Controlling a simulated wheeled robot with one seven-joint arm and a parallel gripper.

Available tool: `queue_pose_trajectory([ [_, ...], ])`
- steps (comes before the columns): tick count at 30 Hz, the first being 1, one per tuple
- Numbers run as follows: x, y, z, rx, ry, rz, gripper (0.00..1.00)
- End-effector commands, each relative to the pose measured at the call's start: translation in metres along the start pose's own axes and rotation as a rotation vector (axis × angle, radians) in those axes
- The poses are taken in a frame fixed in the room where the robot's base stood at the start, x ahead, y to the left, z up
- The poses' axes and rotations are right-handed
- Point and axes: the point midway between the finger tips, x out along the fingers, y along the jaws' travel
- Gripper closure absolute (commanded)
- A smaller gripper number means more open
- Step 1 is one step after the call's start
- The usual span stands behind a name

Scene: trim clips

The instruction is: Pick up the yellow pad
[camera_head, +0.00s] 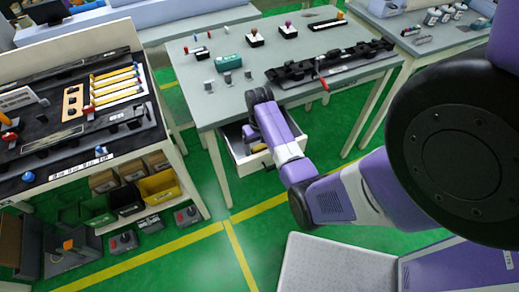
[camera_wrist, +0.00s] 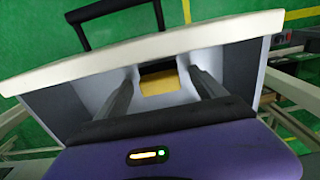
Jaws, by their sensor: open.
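The yellow pad (camera_wrist: 158,83) lies inside an open white drawer (camera_wrist: 240,54), between my fingers as the wrist view sees it. The drawer also shows in the head view (camera_head: 238,157), pulled out under the grey table, with a bit of yellow pad (camera_head: 259,147) inside it beside my arm. My gripper (camera_wrist: 160,77) is open, its two dark fingers apart and reaching into the drawer on either side of the pad. I cannot tell whether either finger touches it.
The drawer's front panel (camera_wrist: 120,50) with its black handle (camera_wrist: 100,12) lies beyond the pad. The grey tabletop (camera_head: 220,100) stands over the drawer and carries small parts and a black fixture (camera_head: 325,65). Green floor is clear below the drawer.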

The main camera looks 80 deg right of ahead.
Motion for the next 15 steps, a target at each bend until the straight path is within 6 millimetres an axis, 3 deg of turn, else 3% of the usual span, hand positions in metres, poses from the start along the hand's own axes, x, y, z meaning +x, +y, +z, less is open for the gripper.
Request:
queue_pose_trajectory([
  [5,0.0005,-0.0001,-0.0001,0.0,0.0,0.0,0.2],
  [6,0.0004,-0.0001,-0.0001,0.0,0.0,0.0,0.24],
  [15,0.0002,-0.0001,-0.0001,0.0,0.0,0.0,0.83],
])
